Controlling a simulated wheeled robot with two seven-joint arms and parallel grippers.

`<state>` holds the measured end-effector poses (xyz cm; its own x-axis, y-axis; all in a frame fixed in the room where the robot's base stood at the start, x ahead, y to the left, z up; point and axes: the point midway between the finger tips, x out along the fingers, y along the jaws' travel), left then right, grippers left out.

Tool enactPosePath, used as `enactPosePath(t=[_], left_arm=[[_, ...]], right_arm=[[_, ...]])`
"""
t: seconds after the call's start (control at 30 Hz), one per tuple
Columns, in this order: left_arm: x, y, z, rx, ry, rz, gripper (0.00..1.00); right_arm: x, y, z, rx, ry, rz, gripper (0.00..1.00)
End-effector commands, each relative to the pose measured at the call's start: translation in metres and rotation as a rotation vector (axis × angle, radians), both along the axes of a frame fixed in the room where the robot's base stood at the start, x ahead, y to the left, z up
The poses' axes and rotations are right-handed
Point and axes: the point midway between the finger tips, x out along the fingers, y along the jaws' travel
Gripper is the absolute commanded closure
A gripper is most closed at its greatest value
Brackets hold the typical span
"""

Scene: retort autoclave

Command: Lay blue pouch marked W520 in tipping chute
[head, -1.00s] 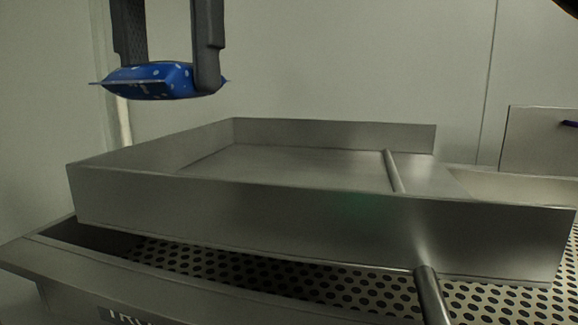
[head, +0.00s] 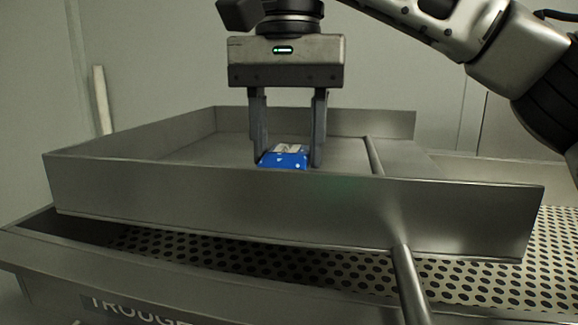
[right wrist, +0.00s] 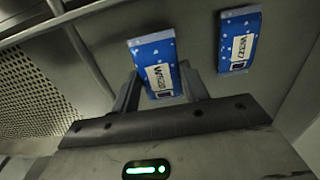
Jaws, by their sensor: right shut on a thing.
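The blue pouch (head: 284,160), with white spots and a white label, is between the fingers of my right gripper (head: 288,158). In the right wrist view the label on this pouch (right wrist: 156,66) looks like W520, though it is blurred. The right gripper is shut on it, pointing down inside the steel tipping chute (head: 270,208). The near wall hides the pouch's lower edge, so I cannot tell whether it touches the floor. My left gripper is not in view.
A second blue pouch (right wrist: 239,40), marked about W227, lies beside the held one in the right wrist view. A bar (head: 374,156) crosses the chute floor at right. A perforated trough (head: 300,268) lies below. The chute's left floor looks clear.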

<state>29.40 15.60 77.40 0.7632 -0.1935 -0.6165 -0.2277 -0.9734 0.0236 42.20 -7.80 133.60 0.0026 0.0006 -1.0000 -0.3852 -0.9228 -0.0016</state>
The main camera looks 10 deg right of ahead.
Motion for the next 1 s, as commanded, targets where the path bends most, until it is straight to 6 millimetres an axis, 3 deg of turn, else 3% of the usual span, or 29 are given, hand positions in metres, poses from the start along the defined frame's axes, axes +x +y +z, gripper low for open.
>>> enactPosePath(t=[0.2, 0.6, 0.63, 0.7, 1.0], left_arm=[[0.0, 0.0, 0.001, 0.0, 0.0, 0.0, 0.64], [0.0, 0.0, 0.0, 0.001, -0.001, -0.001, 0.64], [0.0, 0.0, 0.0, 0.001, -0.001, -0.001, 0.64], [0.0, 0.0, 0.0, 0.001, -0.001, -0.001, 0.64], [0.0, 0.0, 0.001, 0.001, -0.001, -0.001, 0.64]], right_arm=[[0.001, -0.002, -0.03, 0.0, 0.004, 0.002, 0.78], [0.001, -0.001, -0.036, 0.0, 0.002, -0.001, 0.78], [0.001, -0.001, -0.035, 0.0, 0.002, -0.001, 0.5], [0.001, -0.001, -0.035, 0.0, 0.002, -0.001, 0.34], [0.001, -0.001, -0.033, -0.001, 0.001, -0.001, 0.34]])
